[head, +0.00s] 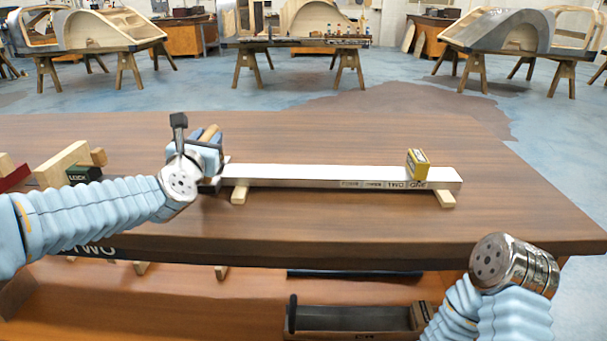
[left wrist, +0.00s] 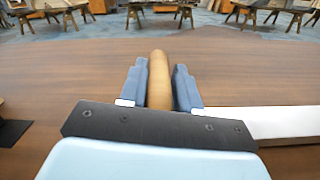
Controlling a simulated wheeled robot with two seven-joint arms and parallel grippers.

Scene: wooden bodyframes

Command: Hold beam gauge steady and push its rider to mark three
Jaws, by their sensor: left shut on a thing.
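The beam gauge (head: 330,172) is a long pale bar lying across the table on wooden feet. Its front face carries word marks; TWO and ONE read clearly near the right, with smaller words to their left. The rider (head: 418,160), a small yellow block with a dark face, sits on the bar above ONE. My left gripper (head: 208,138) is shut on a round wooden handle (left wrist: 159,75) at the bar's left end. The left wrist view shows the handle upright between the blue fingers. My right arm's wrist shows at the lower right, apart from the gauge; its fingers are not visible.
Wooden blocks (head: 65,163) and a dark LOCK piece (head: 84,175) lie left of my left arm. A dark tray (head: 355,318) sits on the lower shelf. The tabletop (head: 330,220) in front of the gauge is clear. Bodyframes on trestles stand far behind.

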